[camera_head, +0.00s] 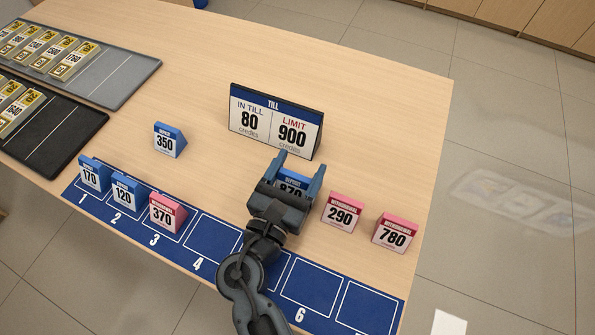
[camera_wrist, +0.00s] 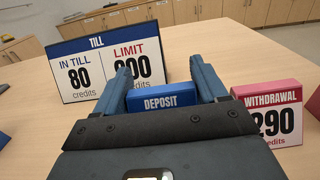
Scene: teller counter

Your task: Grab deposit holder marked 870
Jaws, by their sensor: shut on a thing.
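The blue deposit holder marked 870 (camera_head: 292,185) stands on the counter in front of the till sign. My gripper (camera_head: 300,172) is around it, with one finger on each side, and is shut on it. In the wrist view its blue top edge reading DEPOSIT (camera_wrist: 168,101) shows between my fingers (camera_wrist: 163,85). Its lower part is hidden by my gripper in both views. Whether it touches the counter or is lifted is hard to tell.
The till sign (camera_head: 275,121) stands just behind. Pink holders 290 (camera_head: 342,212) and 780 (camera_head: 394,233) are at right. Holders 170 (camera_head: 94,174), 120 (camera_head: 126,192) and 370 (camera_head: 167,213) stand on the numbered blue mat (camera_head: 209,237). Holder 350 (camera_head: 169,140) stands apart; trays (camera_head: 120,76) lie at left.

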